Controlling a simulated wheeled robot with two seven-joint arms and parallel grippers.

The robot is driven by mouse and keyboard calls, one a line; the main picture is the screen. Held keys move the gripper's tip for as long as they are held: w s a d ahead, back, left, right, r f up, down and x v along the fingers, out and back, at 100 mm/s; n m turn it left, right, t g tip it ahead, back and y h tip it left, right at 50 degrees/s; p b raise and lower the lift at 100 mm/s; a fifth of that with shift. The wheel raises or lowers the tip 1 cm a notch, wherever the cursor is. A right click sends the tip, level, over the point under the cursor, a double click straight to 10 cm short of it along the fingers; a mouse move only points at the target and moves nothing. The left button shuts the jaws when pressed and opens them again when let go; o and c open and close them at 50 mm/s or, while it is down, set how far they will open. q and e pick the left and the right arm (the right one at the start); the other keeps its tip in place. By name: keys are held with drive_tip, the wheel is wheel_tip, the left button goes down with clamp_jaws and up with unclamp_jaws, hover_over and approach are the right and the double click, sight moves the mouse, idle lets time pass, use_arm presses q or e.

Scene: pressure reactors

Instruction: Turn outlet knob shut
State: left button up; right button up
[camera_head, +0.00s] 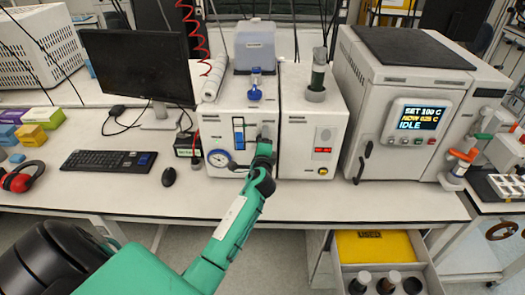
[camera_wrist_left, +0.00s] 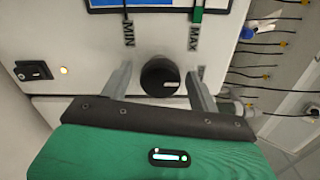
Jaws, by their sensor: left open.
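A round black knob (camera_wrist_left: 160,76) with a short pale mark near its lower right edge sits on the white front of a unit in the left wrist view. I take it to be the outlet knob. My left gripper (camera_wrist_left: 161,69) is open, with one grey finger on each side of the knob. A gap shows on both sides, and I cannot tell whether either finger touches it. In the head view my left gripper (camera_head: 264,148) is at the front of the white unit (camera_head: 210,125), and the knob is mostly hidden behind it. My right gripper is not in view.
A blue-framed gauge window (camera_head: 239,133) and a round dial (camera_head: 219,158) are beside the gripper. A rocker switch (camera_wrist_left: 33,70) is left of the knob in the wrist view. A monitor (camera_head: 137,66) and a large oven-like unit (camera_head: 400,110) flank the units. An open drawer (camera_head: 375,245) is below right.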

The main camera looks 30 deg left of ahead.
use_arm(q)
drive_tip(key=b+v, duration=0.3)
drive_tip(key=v, duration=1)
drive_tip(key=shift+s+b, duration=0.25)
drive_tip(key=shift+b, duration=0.15)
